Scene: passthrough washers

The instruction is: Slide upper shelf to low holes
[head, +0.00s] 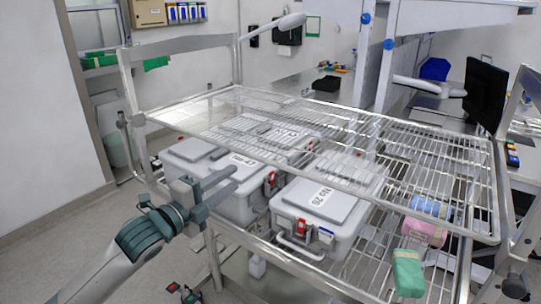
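The upper shelf (425,150) is a wire rack panel spanning the trolley frame, above the boxes. The trolley's left end frame (130,100) and right end frame (518,165) stand at its two ends; individual holes are too small to make out. My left gripper (236,179) is in front of the grey-white boxes at the left, below the upper shelf's front edge. Its two fingers point right with a gap between them, and nothing shows between them. Whether it touches the box behind is unclear. My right gripper is not in view.
Two lidded boxes, one at left (205,172) and one labelled No 20 (320,200), stand on the lower wire shelf (345,275). Green (408,275), pink (424,232) and blue (432,208) bundles sit at right. A bench with a monitor (485,93) stands behind.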

